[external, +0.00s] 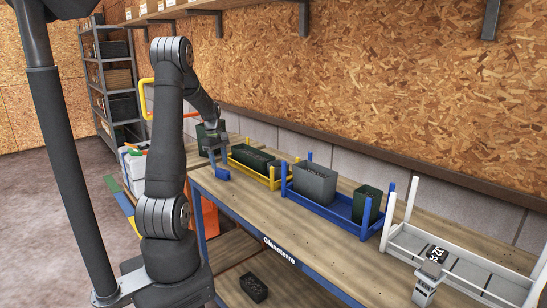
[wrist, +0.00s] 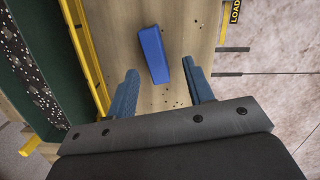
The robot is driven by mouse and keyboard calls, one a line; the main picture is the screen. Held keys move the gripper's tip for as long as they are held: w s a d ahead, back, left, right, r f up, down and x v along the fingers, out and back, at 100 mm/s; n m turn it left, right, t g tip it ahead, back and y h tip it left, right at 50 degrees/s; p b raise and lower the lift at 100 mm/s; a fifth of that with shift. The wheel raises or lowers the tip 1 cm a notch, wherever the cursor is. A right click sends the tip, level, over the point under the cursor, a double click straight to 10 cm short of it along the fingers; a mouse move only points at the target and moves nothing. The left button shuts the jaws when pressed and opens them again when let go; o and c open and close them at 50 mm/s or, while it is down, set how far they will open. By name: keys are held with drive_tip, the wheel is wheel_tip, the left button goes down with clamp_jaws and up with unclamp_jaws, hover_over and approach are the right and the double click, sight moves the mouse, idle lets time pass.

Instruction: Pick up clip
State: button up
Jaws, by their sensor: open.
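The clip looks like a small blue block (wrist: 153,52) lying on the wooden bench top in the wrist view, at the upper middle. My gripper (wrist: 160,72) is open and empty, with one blue finger to the lower left of the block and one to the lower right. The block sits between and just beyond the fingertips in the picture. In the external view my gripper (external: 218,158) is low over the left end of the bench. Blue shows at its tip there, but I cannot tell finger from clip.
A yellow rack (wrist: 86,50) with a dark green bin (wrist: 30,95) stands close on the left in the wrist view. In the external view a blue rack (external: 330,212) holds grey and green bins. A white tray (external: 470,275) stands further right.

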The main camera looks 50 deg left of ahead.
sight(222, 170)
drive_tip(key=f, duration=0.5)
drive_tip(key=shift+w+d+f, duration=0.1)
drive_tip(key=shift+w+d, duration=0.3)
clamp_jaws()
